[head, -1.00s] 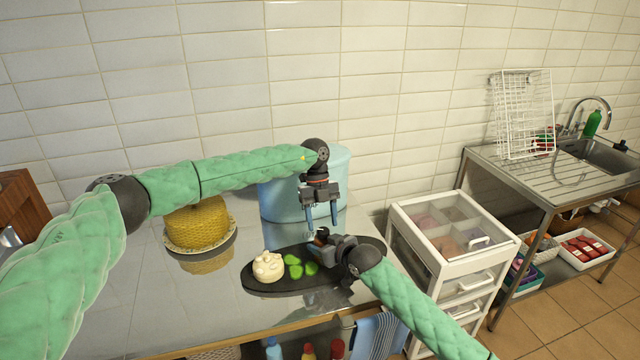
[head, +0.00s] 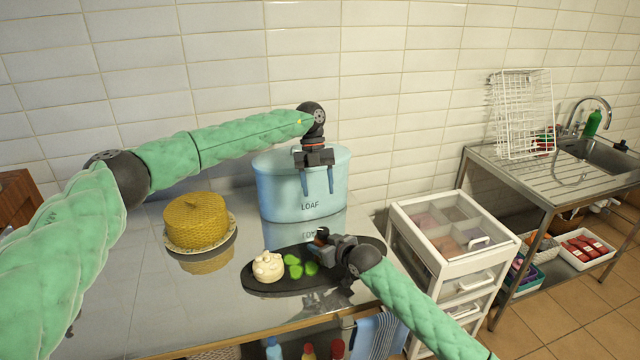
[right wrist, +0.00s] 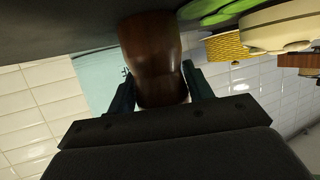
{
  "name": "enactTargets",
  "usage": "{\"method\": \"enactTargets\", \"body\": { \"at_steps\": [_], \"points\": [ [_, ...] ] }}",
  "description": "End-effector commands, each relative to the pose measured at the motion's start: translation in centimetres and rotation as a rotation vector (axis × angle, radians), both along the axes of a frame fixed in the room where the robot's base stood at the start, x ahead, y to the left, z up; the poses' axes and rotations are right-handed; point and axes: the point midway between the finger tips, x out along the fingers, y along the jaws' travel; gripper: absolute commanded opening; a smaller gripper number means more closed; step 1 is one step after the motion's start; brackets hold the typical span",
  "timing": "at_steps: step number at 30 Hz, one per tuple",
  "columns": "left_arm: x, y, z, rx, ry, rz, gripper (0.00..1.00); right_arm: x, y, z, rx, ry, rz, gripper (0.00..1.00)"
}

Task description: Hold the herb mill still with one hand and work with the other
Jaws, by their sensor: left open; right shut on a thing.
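The herb mill (right wrist: 155,60) is a dark brown, waisted wooden body in the right wrist view. It stands on the dark oval board (head: 268,288). My right gripper (right wrist: 160,95) is shut on it, one finger on each side; it also shows low over the board in the head view (head: 322,242). In the head view only a small brown bit of the mill (head: 322,233) shows; the gripper hides most of it. My left gripper (head: 318,182) is open and empty, pointing down in front of the blue LOAF bin, above and behind the mill.
A white knobbly lump (head: 267,267) and green leaf-like pieces (head: 295,268) lie on the board. The blue LOAF bin (head: 275,195) stands behind. A yellow woven dome (head: 195,222) sits on a plate at left. A white drawer unit (head: 425,255) stands right of the counter.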

Motion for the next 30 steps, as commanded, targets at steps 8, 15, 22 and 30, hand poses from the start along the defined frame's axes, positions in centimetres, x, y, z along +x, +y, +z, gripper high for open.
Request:
{"method": "enactTargets", "body": {
  "at_steps": [8, 15, 22, 30],
  "points": [
    [0.05, 0.01, -0.04, -0.088, -0.033, -0.225, 0.56, 0.0, 0.0, -0.02, 0.0, 0.0, 0.0, 0.25],
    [0.09, 0.01, -0.07, -0.163, -0.061, -0.423, 0.56, 0.0, 0.0, -0.03, 0.0, 0.0, 0.0, 0.25],
    [0.11, -0.01, -0.1, -0.232, -0.089, -0.612, 0.56, 0.0, -0.01, -0.03, 0.0, 0.0, 0.0, 0.25],
    [0.12, -0.07, -0.1, -0.315, -0.122, -0.839, 0.56, 0.0, -0.01, -0.03, 0.0, 0.0, 0.0, 0.25]
  ]
}}
